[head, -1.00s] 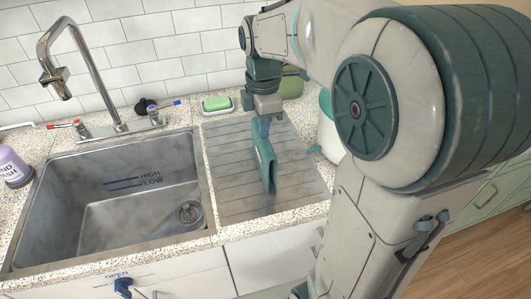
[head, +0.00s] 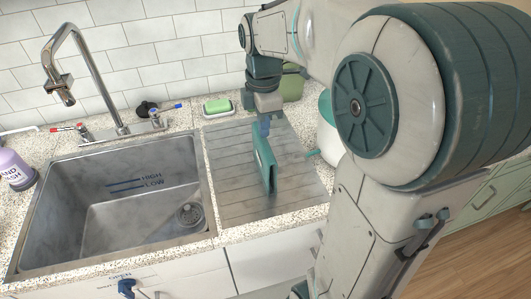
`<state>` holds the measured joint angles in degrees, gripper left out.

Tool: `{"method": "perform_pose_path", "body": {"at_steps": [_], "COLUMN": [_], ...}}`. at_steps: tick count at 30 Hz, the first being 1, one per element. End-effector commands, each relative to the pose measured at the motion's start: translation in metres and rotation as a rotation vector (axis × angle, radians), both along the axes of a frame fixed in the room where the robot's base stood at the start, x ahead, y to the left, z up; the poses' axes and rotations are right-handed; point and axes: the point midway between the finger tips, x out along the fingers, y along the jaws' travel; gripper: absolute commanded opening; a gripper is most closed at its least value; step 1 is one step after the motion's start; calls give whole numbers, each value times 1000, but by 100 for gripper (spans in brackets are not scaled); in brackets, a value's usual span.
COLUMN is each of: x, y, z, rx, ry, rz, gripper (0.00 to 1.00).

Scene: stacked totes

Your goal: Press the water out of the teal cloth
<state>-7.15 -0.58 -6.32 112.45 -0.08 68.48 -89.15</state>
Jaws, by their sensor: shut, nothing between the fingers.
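The teal cloth (head: 266,168) is a folded, upright slab on the grooved grey drainboard (head: 228,190), right of the sink. My gripper (head: 264,130) points down at the far upper end of the cloth, with its fingers shut and nothing held between them. The fingertips are small here, and I cannot tell whether they touch the cloth. No water shows clearly on the board around the cloth.
The steel sink (head: 70,195) with its drain is on the left under a tall faucet (head: 85,70). A green soap bar (head: 217,105) sits in a dish behind the board. A purple bottle (head: 14,168) stands far left. A green canister (head: 291,86) and white container (head: 327,135) stand right of the board.

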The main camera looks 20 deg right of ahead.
Motion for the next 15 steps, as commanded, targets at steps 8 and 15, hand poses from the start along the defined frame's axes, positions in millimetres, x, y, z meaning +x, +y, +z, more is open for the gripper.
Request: {"method": "perform_pose_path", "body": {"at_steps": [8,15], "x": [1,1], "y": [0,0], "z": [28,48], "rx": [0,0], "ry": [-5,-6], "rz": [0,0], "gripper": [0,0]}}
